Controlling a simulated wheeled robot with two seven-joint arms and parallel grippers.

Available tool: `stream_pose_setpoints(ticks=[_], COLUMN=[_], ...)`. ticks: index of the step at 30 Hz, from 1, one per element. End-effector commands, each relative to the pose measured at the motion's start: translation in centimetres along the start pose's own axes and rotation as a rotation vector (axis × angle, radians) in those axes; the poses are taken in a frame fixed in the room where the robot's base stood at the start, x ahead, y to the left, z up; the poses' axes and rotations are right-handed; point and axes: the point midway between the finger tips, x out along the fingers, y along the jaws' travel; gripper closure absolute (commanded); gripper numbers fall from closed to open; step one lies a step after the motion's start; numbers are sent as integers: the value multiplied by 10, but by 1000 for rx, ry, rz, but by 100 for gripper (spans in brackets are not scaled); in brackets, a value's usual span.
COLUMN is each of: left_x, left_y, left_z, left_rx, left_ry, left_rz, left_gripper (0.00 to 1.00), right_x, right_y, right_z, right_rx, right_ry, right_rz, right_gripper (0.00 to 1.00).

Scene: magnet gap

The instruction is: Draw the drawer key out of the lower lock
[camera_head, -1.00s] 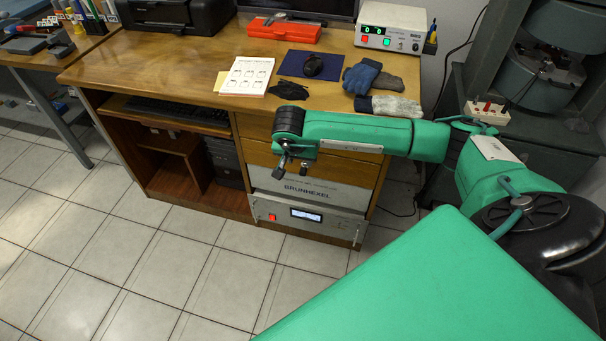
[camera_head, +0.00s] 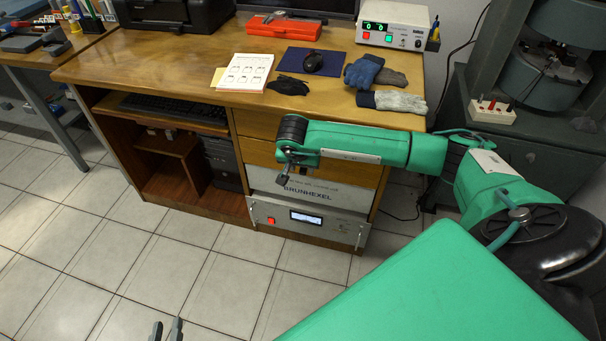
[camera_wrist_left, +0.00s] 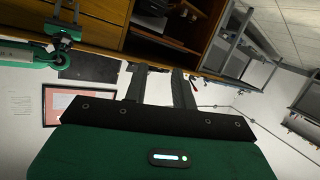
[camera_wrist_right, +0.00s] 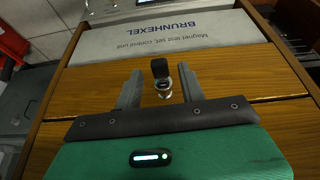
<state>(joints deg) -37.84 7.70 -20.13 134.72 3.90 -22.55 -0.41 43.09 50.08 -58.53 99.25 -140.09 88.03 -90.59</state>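In the right wrist view, a key with a dark head (camera_wrist_right: 160,68) stands at the round metal lock (camera_wrist_right: 163,88) on the wooden lower drawer front (camera_wrist_right: 230,75), just above the grey panel. My right gripper (camera_wrist_right: 159,74) is open, with one finger on each side of the key and a gap to both. In the head view my right gripper (camera_head: 292,174) is in front of the drawers, and my arm hides the lock. My left gripper (camera_head: 166,330) is at the bottom edge of the head view, over the floor. Its fingers are apart and empty in the left wrist view (camera_wrist_left: 160,80).
The grey Brunhexel control unit (camera_head: 335,194) sits below the drawers, above a unit with a lit display (camera_head: 306,217). The desk top (camera_head: 190,75) holds gloves (camera_head: 392,101), a mouse and a paper sheet. The tiled floor (camera_head: 150,270) in front is clear.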

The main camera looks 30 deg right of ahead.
Motion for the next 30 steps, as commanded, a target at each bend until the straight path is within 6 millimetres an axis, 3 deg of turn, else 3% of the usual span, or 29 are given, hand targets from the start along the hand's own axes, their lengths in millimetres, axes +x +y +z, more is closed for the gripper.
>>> stream_pose_setpoints(ticks=[9,21,30], left_x=[4,4,4], left_y=[4,5,5], left_z=[-22,-27,-27], left_rx=[-2,-2,-1], left_ry=[184,214,214], left_rz=[15,17,17], left_gripper=[73,73,73], right_x=[15,16,16], right_y=[0,0,0], right_z=[0,0,0], right_rx=[0,0,0], right_ry=[0,0,0], right_rz=[0,0,0], right_gripper=[60,60,89])
